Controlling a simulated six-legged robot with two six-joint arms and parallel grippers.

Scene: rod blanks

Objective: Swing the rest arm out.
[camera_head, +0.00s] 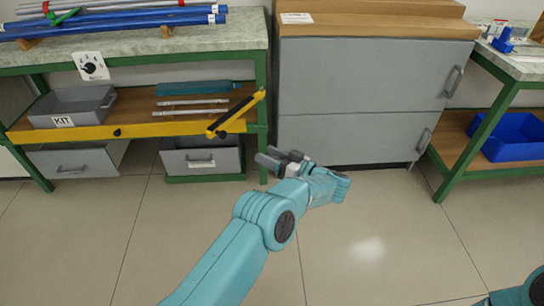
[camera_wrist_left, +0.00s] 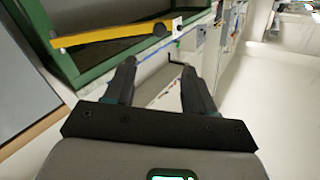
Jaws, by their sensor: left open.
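The rest arm (camera_head: 236,114) is a yellow bar with a dark strip, at the right end of the yellow front rail (camera_head: 70,134) of the left bench's shelf. It slants up and right to beside the green leg. My left gripper (camera_head: 278,158) is open and empty, below and right of the rest arm and apart from it. In the left wrist view its two dark fingers (camera_wrist_left: 158,68) are spread. A yellow bar (camera_wrist_left: 105,36) with a dark knob lies beyond them; I cannot tell whether it is the rest arm or the rail. My right gripper is not in view.
Blue rods (camera_head: 120,22) lie on the bench top. A grey KIT tray (camera_head: 70,108) and pale rods (camera_head: 190,112) are on the shelf. A grey cabinet (camera_head: 365,95) stands right of the bench. A blue bin (camera_head: 515,138) is far right. The floor is clear.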

